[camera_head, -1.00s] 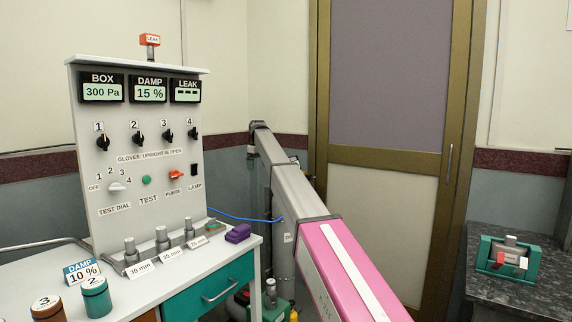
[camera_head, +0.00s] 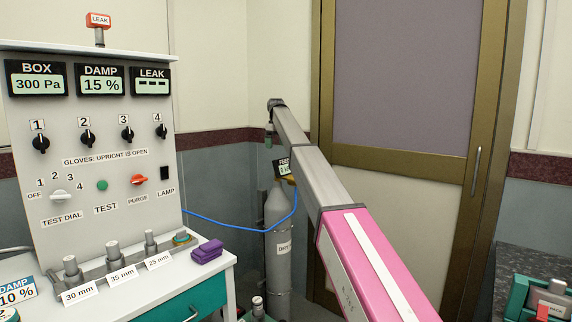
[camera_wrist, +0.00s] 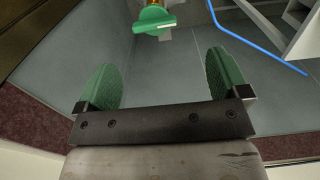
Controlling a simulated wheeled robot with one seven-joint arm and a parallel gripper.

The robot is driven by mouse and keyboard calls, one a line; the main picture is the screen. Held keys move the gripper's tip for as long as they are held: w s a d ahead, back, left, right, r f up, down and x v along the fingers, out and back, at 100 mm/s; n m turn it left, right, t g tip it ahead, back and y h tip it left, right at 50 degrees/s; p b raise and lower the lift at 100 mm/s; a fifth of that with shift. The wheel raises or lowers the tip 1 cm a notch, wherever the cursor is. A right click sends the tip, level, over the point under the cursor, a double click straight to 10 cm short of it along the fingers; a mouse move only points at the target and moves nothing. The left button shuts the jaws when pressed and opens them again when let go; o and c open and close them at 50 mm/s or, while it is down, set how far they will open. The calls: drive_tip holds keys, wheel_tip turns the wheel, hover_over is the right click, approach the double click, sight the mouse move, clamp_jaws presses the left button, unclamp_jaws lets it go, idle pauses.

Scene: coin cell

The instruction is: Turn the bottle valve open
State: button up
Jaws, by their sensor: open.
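A grey gas bottle (camera_head: 278,228) stands upright on the floor in the corner, right of the panel bench. A dark display (camera_head: 283,168) sits at its top, and some brass shows beside it, partly behind my arm. In the wrist view, a green valve handle (camera_wrist: 154,19) with a pale bar and brass behind it is at the top edge, partly cut off. My gripper (camera_wrist: 162,65) is open and empty, its two green pads apart, with the valve beyond the fingertips and not between them. In the head view, my gripper (camera_head: 268,140) is small, above the bottle.
A blue hose (camera_head: 225,224) runs from the bench to the bottle. The white bench (camera_head: 218,262) with its control panel (camera_head: 90,140) stands at left. A door (camera_head: 400,80) is behind my arm. A dark counter (camera_head: 512,270) is at right.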

drive_tip(key=shift+w+d+f, duration=0.15)
drive_tip(key=shift+w+d, duration=0.1)
drive_tip(key=shift+w, duration=0.1)
wheel_tip(320, 180, down, 11)
drive_tip(key=shift+r, duration=0.2)
drive_tip(key=shift+c, duration=0.3)
drive_tip(key=c, duration=0.9)
